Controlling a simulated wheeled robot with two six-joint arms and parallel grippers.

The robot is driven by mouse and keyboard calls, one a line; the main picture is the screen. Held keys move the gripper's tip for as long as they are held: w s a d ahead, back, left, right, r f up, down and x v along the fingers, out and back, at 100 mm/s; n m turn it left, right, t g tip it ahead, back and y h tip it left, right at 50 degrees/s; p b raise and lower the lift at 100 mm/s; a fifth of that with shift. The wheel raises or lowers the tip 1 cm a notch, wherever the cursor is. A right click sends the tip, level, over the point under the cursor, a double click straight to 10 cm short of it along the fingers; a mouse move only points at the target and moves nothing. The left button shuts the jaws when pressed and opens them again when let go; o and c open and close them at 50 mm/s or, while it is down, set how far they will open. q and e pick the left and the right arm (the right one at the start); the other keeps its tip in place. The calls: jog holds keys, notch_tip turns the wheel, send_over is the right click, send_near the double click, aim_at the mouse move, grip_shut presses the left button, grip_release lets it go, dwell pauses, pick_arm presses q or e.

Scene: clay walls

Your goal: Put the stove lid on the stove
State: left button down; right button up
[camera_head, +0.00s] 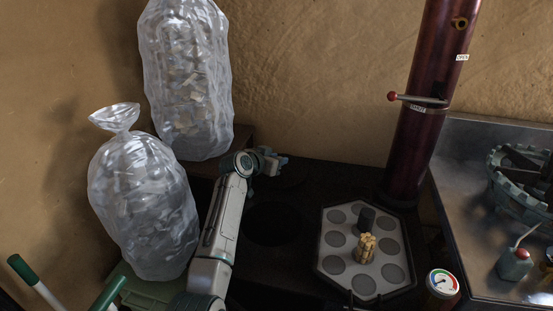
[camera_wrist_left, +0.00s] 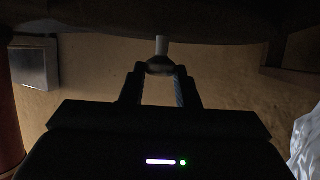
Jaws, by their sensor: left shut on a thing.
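The dark stove (camera_head: 325,182) stands below the wall, with a dark round area (camera_head: 273,223) on its top that looks like an opening. My left gripper (camera_head: 278,161) is over the far part of the stove, beyond this round area. In the left wrist view its fingers (camera_wrist_left: 160,68) are closed on a short pale stub (camera_wrist_left: 161,47). The stub joins a broad dark surface across the top of that view. It looks like the stove lid's handle, but the lid's outline is lost in the dark. The right gripper is not in view.
Clear plastic bags (camera_head: 145,205) (camera_head: 187,75) stand left of my arm. A metal counter (camera_head: 470,210) is at right.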

pick_arm(q)
jog(key=c, duration=1.1)
grip_release()
jog(key=shift+r, duration=0.2)
jog(key=p+v, duration=0.1)
jog(key=v, duration=1.1)
jog(key=shift+f, duration=0.1)
